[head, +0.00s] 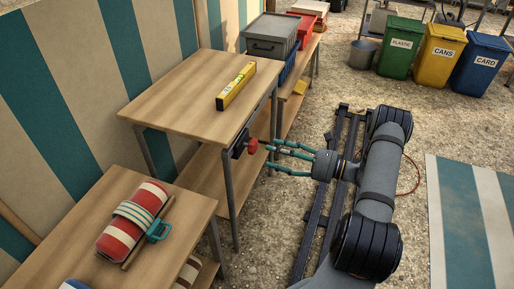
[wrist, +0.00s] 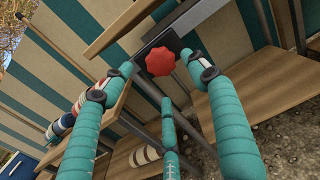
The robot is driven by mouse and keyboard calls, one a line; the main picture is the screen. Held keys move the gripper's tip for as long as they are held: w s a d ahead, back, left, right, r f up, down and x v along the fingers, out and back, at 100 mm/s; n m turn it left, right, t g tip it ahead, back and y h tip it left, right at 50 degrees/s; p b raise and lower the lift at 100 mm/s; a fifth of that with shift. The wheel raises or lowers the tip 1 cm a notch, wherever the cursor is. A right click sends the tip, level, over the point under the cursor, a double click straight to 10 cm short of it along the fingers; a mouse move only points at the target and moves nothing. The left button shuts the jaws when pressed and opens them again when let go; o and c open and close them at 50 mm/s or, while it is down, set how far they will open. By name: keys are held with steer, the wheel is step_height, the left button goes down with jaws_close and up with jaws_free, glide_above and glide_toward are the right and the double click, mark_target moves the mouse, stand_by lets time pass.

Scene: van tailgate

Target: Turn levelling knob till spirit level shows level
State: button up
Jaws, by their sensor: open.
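A yellow spirit level (head: 236,86) lies on the wooden top of a table (head: 180,92); its bubble is too small to read. A red levelling knob (head: 252,146) sits on a dark plate at the table's right side, below the top. In the wrist view the lobed red knob (wrist: 160,62) shows face-on against the dark plate. My gripper (head: 272,155) is open and faces the knob, with teal fingers around its front. In the wrist view the fingers of my gripper (wrist: 155,78) are spread to either side and below the knob, with visible gaps; I see no contact.
A nearer table (head: 190,205) holds a red-and-white roll (head: 118,238) with a teal strap. Grey and red crates (head: 270,38) stand behind the level's table. Green, yellow and blue bins (head: 443,55) stand at the back right. Gravel (head: 350,90) lies open between.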

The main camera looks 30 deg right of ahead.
mark_target(256, 147)
steer(key=x, duration=0.7)
steer(key=shift+b, duration=0.3)
steer(key=shift+s, duration=0.1)
steer(key=shift+c, duration=1.2)
steer(key=shift+d, duration=0.1)
steer(key=c, duration=0.9)
